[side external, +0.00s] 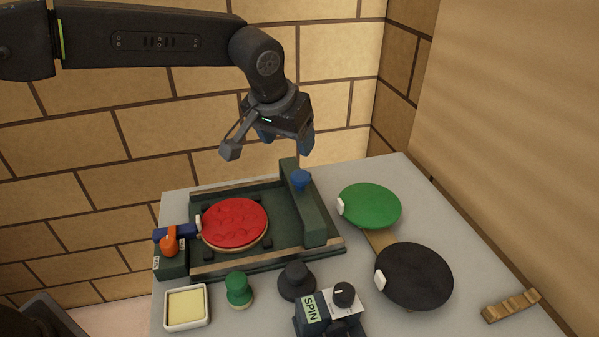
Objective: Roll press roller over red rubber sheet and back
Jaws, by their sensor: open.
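The red rubber sheet (235,222) is round, with an uneven, blotchy surface. It lies on a wooden round in a dark green tray (222,268), left of the middle. A dark green bar with a blue knob (301,180), apparently the press roller (306,215), spans the tray's right part. It stands to the right of the red sheet, apart from it. My gripper (286,140) is open and empty, with blue fingertips pointing down. In the picture it is above the far end of the bar, not touching it. The bar's underside is hidden.
A clamp with an orange handle (170,240) is at the tray's left. In front are a sponge dish (187,308), a green knob (238,288), a black knob (296,281) and a SPIN box (312,311). Green (370,205) and black (414,275) discs and a wooden rack (510,305) lie right.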

